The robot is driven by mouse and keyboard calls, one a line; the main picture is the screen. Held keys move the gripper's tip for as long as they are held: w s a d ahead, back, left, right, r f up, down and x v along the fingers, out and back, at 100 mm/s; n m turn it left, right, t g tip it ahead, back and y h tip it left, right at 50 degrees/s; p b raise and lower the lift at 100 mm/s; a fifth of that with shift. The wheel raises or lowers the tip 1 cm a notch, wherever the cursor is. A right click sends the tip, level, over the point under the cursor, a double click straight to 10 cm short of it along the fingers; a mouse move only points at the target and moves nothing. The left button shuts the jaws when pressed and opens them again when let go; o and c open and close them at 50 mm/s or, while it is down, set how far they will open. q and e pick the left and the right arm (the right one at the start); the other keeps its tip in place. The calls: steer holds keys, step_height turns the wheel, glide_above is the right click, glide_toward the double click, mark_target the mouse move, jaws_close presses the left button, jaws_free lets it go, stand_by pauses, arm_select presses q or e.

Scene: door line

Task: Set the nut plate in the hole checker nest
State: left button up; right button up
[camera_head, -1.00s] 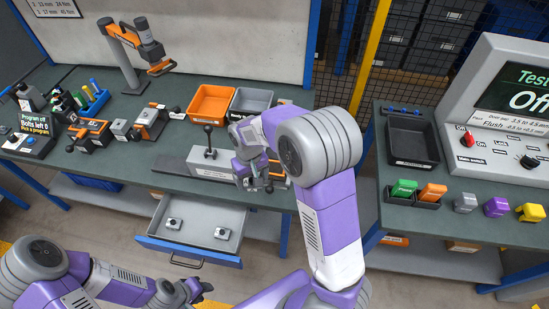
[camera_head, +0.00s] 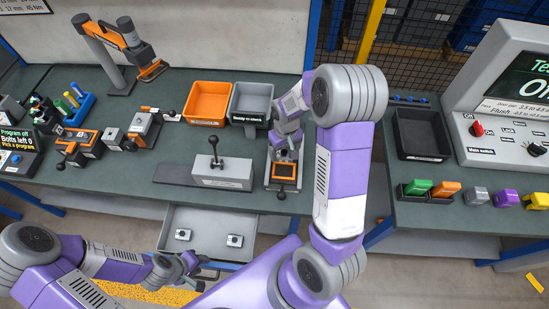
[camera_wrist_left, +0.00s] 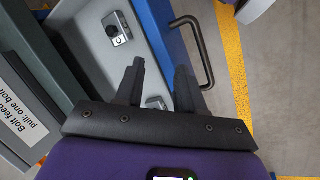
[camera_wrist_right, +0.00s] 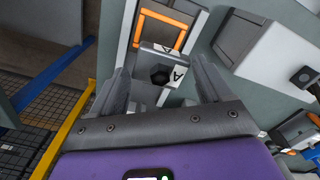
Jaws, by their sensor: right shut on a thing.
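My right gripper (camera_head: 286,152) is above the orange-framed fixture (camera_head: 284,188), which looks like the hole checker. The orange frame also shows in the right wrist view (camera_wrist_right: 160,30), just beyond the plate. The gripper hides the plate in the head view, and I cannot tell whether the plate touches the nest. My left gripper (camera_head: 190,268) is open and empty near the drawer; its spread fingers show in the left wrist view (camera_wrist_left: 158,85).
The open drawer (camera_head: 205,217) holds two more plates (camera_head: 183,235) (camera_head: 235,240). A grey block with a lever (camera_head: 222,178) stands left of the fixture. An orange bin (camera_head: 208,102) and a grey bin (camera_head: 250,103) stand behind it.

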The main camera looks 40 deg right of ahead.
steer(key=f, duration=0.5)
steer(key=shift+s+f+b, duration=0.2)
steer(key=shift+f+b, duration=0.05)
steer(key=shift+b, duration=0.05)
steer(key=shift+w+f, duration=0.1)
steer(key=shift+f, duration=2)
steer(key=shift+f+b, duration=0.15)
steer(key=shift+b, duration=0.25)
steer(key=o, duration=1.2)
steer(key=shift+o, duration=0.2)
